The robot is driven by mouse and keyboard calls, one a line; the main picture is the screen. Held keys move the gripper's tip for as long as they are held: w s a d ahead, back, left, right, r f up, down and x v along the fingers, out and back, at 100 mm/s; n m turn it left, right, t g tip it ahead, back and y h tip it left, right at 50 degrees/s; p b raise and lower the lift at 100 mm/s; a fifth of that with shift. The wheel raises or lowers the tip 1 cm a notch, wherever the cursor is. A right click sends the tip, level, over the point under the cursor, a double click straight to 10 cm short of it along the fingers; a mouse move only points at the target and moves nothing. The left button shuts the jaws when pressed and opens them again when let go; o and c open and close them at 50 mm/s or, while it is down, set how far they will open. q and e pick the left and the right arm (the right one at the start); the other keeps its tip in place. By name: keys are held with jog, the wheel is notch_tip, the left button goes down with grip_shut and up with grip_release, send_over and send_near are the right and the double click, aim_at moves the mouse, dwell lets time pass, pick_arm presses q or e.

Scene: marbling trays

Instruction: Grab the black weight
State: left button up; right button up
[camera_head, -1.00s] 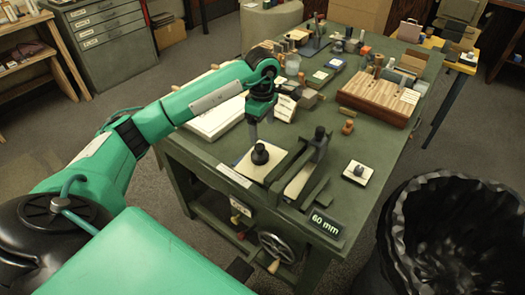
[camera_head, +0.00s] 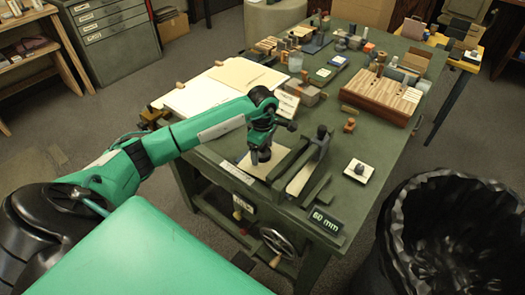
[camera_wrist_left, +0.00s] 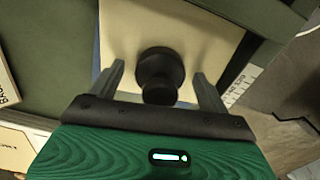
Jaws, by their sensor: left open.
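The black weight (camera_wrist_left: 161,68) has a round base and a small knob. It stands on a cream square plate (camera_wrist_left: 205,22) near the table's front edge. In the left wrist view it sits between the two fingers of my left gripper (camera_wrist_left: 160,85), with a gap to each finger. In the head view my left gripper (camera_head: 262,154) is over the plate (camera_head: 250,168) and mostly hides the weight. My left gripper is open. My right gripper is not in view.
A vise-like metal fixture (camera_head: 304,165) stands just right of the plate. A "60 mm" sign (camera_head: 326,220) is at the table corner. A small dark knob on a white card (camera_head: 358,171) lies further right. A black-lined bin (camera_head: 455,240) stands beside the table (camera_head: 375,150).

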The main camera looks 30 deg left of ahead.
pick_arm(q)
jog(key=shift+r, duration=0.1)
jog(key=c, duration=1.5)
